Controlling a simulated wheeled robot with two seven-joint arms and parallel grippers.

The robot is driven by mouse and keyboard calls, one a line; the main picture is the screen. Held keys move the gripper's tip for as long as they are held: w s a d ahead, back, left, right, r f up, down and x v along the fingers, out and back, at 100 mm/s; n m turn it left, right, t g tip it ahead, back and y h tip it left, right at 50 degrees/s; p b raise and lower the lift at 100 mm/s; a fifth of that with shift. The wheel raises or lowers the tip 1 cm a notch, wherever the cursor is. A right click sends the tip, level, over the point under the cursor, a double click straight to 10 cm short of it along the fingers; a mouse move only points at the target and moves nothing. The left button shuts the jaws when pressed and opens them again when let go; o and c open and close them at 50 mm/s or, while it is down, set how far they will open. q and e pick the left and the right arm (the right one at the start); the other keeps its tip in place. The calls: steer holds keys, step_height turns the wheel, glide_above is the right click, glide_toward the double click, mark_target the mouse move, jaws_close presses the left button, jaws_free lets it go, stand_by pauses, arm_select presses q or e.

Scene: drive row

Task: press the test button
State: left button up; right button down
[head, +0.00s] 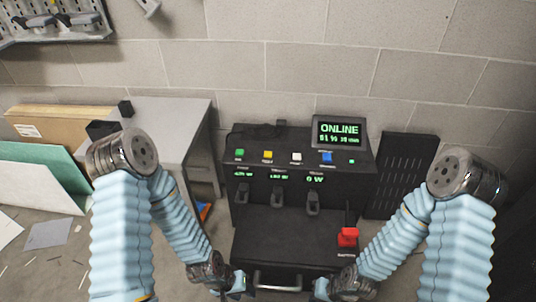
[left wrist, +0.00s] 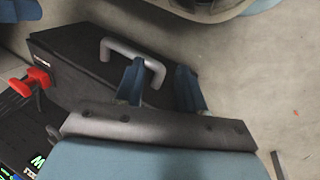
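A black control console (head: 300,228) stands against the wall. Its top panel carries a green button (head: 239,153), a yellow button (head: 268,154), a white button (head: 297,157) and a blue button (head: 326,157). Their labels are too small to read, so I cannot tell which is the test button. My left gripper (head: 243,288) is low in front of the console, well below the buttons. In the left wrist view my left gripper (left wrist: 160,85) has its fingers apart, with nothing held. My right gripper (head: 322,289) is low at the right; its opening is unclear.
A screen (head: 339,132) reads ONLINE. A red lever (head: 347,237) sits at the console's right, and a metal handle (head: 278,283) on its front, near my left fingers (left wrist: 135,52). A grey table (head: 175,120) stands left, with boards (head: 40,175) beside it.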

arm_select(q)
jaws_close()
stand_by(1.5)
